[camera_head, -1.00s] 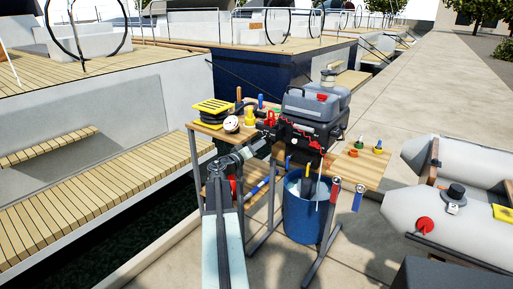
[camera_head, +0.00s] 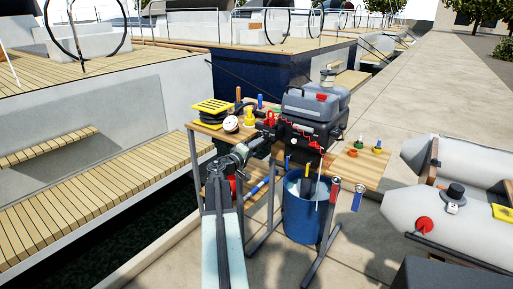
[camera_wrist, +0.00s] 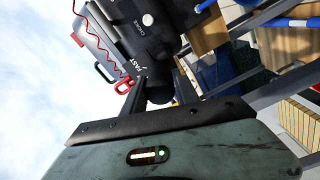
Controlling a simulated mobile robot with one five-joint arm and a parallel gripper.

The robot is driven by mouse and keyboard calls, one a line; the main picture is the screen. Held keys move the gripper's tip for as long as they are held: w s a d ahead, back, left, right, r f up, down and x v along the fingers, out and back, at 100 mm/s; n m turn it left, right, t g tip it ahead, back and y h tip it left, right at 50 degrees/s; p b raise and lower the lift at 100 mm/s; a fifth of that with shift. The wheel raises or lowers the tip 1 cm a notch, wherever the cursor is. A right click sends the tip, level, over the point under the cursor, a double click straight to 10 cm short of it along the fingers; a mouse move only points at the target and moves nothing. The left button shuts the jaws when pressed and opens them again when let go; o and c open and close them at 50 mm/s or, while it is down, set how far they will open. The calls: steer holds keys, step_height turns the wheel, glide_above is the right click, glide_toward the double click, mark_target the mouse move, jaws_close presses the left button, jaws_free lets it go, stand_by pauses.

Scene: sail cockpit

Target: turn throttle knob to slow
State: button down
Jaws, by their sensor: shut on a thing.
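The black throttle knob (camera_wrist: 160,92) sits on the end of the engine's dark casing in the wrist view. White "FAST" lettering (camera_wrist: 137,67) shows on the casing beside it. My gripper (camera_wrist: 160,84) has one finger on each side of the knob and is shut on it. The knob's pointer and any slow mark are hidden or too small to read. In the head view the outboard engine (camera_head: 305,131) stands on a wooden bench, and my arm reaches its left side; the knob cannot be made out there.
A red looped handle (camera_wrist: 127,86) is close to my left finger. A blue bucket (camera_head: 302,218) stands below. An inflatable dinghy (camera_head: 400,218) lies right.

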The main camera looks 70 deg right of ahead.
steer(key=shift+n, duration=1)
steer(key=c, duration=1)
jaws_free()
steer(key=shift+o, duration=0.2)
steer(key=shift+a, duration=0.1)
steer(key=v, duration=0.7)
steer(key=shift+w+a, duration=0.15)
steer(key=shift+a, duration=0.15)
